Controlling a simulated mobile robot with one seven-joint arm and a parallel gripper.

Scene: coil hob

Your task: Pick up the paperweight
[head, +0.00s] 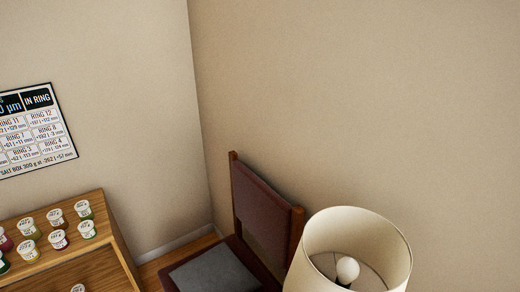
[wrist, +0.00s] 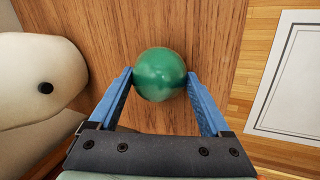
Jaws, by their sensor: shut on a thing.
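The paperweight, a glossy green ball (wrist: 160,74), shows in the wrist view above or on a brown wooden surface (wrist: 110,25). My gripper (wrist: 160,80) has its two blue fingers on either side of the ball, shut on it. Whether the ball touches the wood or is lifted clear of it, I cannot tell. In the head view neither the ball nor my gripper shows.
In the head view, a wooden rack (head: 110,238) with several small jars stands at left. A dark red chair (head: 263,212) is in the corner, with a cream lamp (head: 320,245) in front. Wooden flooring (wrist: 237,105) and a pale framed rectangle (wrist: 295,75) lie right in the wrist view.

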